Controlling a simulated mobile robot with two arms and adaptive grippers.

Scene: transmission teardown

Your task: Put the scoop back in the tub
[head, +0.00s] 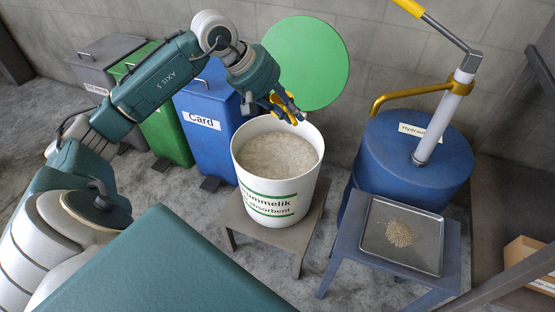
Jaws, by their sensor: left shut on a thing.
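The white tub (265,202) with green bands and dark lettering stands on a small stool, open and filled with pale granules (278,155). My left gripper (288,108) is above the tub's far rim, with its fingers shut. A small yellow piece (266,101) shows at the fingers; I take it as part of the scoop, mostly hidden by the gripper. No other scoop is visible. A round green lid (310,50) stands upright behind the tub. My right gripper is not in view.
A blue Card bin (208,125), a green bin (160,120) and a grey bin (100,65) stand along the wall. At right are a blue drum (400,165) with a hand pump and a metal tray (425,245) with a granule pile. An open box (530,262) is at far right.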

